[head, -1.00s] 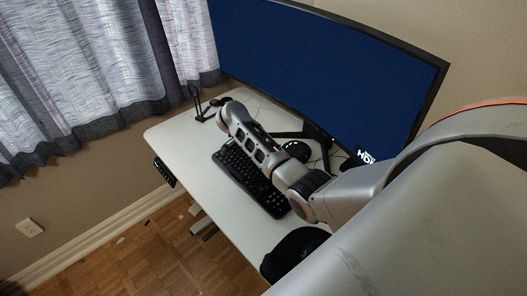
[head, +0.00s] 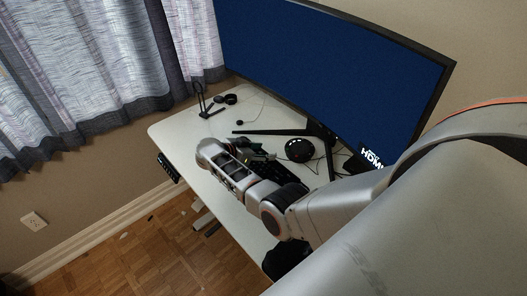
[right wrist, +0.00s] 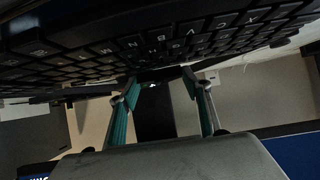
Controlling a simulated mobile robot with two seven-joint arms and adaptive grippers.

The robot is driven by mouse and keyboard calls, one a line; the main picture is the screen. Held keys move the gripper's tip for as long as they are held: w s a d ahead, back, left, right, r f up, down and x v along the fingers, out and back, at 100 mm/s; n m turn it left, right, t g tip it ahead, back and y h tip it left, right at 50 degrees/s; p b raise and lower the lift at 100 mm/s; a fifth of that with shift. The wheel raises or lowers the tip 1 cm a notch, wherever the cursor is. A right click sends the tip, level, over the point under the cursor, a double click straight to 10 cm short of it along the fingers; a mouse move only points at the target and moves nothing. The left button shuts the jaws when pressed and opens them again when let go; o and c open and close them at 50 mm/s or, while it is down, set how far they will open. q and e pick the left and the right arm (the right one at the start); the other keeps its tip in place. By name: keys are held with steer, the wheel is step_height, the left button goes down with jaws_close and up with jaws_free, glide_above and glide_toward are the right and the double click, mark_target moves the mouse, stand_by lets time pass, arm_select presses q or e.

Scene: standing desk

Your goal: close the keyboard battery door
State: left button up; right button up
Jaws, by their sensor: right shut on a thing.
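The black keyboard (right wrist: 170,40) fills the top of the right wrist view, its keys facing my camera. My right gripper (right wrist: 160,80) has its two teal fingers at the keyboard's edge and is shut on it; the exact contact is dark. In the head view the keyboard (head: 288,158) shows only as a dark patch with keys behind my right arm, above the desk's middle. My arm hides the rest of it, and the fingertips cannot be made out there. The battery door is not visible in either view. My left gripper is not in view.
A large monitor (head: 330,65) stands along the back on a dark stand. A round black thing (head: 299,149) lies near the stand. A dark stand-like object (head: 207,108) is at the far left corner.

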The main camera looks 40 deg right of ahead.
stand_by(0.3)
steer(key=o, duration=1.1)
